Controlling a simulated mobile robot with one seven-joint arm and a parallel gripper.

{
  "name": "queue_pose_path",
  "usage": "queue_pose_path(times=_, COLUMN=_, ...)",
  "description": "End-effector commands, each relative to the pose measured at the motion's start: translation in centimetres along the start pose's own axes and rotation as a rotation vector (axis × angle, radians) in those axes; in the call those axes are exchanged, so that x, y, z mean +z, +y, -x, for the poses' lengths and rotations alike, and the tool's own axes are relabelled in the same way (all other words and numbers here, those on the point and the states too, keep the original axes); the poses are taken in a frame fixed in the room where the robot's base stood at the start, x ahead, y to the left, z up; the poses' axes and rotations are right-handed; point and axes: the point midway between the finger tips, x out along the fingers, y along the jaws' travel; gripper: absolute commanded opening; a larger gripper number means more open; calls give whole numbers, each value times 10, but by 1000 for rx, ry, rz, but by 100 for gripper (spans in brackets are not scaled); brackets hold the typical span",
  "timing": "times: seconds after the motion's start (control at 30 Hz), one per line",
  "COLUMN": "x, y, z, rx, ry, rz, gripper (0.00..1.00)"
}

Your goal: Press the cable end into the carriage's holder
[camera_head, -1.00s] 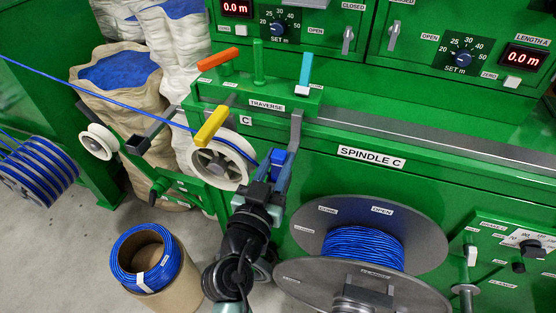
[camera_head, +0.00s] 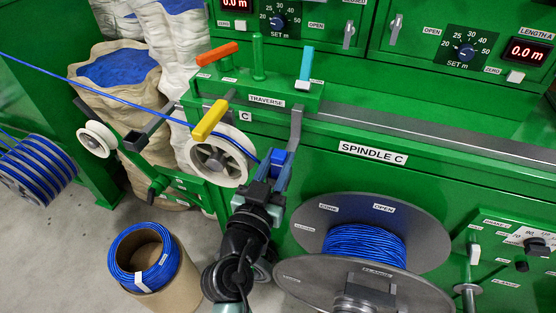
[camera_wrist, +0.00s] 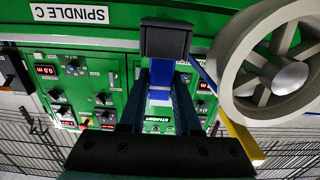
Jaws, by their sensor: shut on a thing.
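A blue cable (camera_head: 113,94) comes in from the upper left and passes the grey guide wheel (camera_head: 216,160), ending at my gripper (camera_head: 276,168). My gripper is shut on the blue cable end (camera_head: 279,157); in the wrist view the blue piece (camera_wrist: 163,72) sits between its fingers. The carriage's grey arm (camera_head: 296,125) hangs from the traverse just above the gripper. In the wrist view a dark grey block (camera_wrist: 165,40) stands directly at the fingertips; I cannot tell whether the cable end is seated in it.
A yellow lever (camera_head: 210,120) stands above the wheel, close left of the gripper. A large reel of blue cable (camera_head: 364,243) on spindle C is at the lower right. A blue coil on a cardboard tube (camera_head: 145,255) stands on the floor at the lower left.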

Motion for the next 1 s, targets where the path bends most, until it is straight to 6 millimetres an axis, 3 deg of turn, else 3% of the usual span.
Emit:
queue_pose_path(times=0.43, x=3, y=0, z=0, rx=0, ry=1, rz=0, gripper=0)
queue_pose_path(times=0.47, x=3, y=0, z=0, rx=0, ry=1, rz=0, gripper=37)
queue_pose_path(times=0.63, x=3, y=0, z=0, rx=0, ry=0, rz=0, gripper=66)
queue_pose_path(times=1.0, x=3, y=0, z=0, rx=0, ry=0, rz=0, gripper=66)
